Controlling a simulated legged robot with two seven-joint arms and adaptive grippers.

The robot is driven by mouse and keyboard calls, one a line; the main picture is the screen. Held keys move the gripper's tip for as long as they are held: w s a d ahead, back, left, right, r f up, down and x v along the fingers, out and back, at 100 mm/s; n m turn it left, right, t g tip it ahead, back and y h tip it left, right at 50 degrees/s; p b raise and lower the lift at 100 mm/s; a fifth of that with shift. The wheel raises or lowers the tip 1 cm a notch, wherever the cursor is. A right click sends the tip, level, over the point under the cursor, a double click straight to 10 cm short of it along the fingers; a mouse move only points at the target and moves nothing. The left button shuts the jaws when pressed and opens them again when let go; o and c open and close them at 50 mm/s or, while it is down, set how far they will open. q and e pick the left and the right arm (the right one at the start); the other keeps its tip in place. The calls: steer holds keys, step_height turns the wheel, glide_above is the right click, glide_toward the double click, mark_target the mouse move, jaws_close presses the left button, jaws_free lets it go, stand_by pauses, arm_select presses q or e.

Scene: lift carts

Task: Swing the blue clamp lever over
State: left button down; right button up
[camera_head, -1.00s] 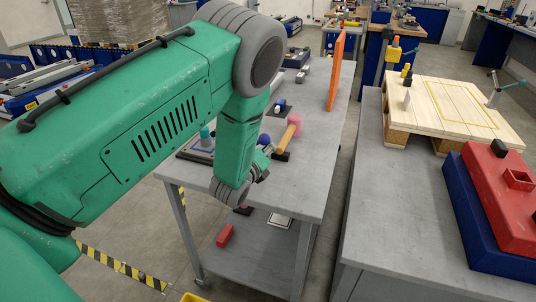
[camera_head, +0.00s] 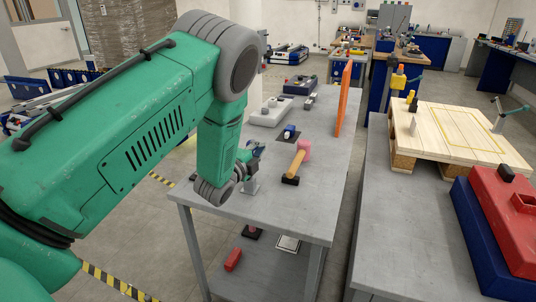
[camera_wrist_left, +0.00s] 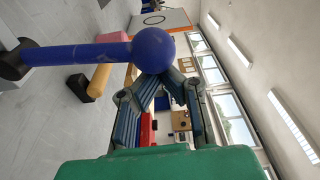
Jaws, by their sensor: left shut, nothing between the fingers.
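The blue clamp lever, a rod with a round ball end (camera_wrist_left: 152,50), crosses the upper left of the left wrist view. Its far end meets a black pivot part (camera_wrist_left: 14,62). My left gripper (camera_wrist_left: 153,78) is shut with nothing between its fingers. Its fingertips are just at the ball's lower edge; I cannot tell whether they touch it. In the head view my left gripper (camera_head: 252,153) is small and partly hidden behind my green forearm, over the grey table. The lever cannot be clearly made out there. My right gripper is not in view.
A blue part on a dark pad (camera_head: 290,133) and an orange upright panel (camera_head: 344,98) are farther back. A second bench (camera_head: 400,215) holds a wooden pallet (camera_head: 450,130).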

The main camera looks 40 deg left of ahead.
arm_select(q)
steer(key=shift+s+a+r, duration=0.15)
steer(key=shift+a, duration=0.35)
steer(key=shift+s+a+r, duration=0.1)
steer(key=shift+a+r, duration=0.05)
steer(key=shift+a, duration=0.3)
steer(key=shift+w+d, duration=0.1)
steer(key=shift+w, duration=0.05)
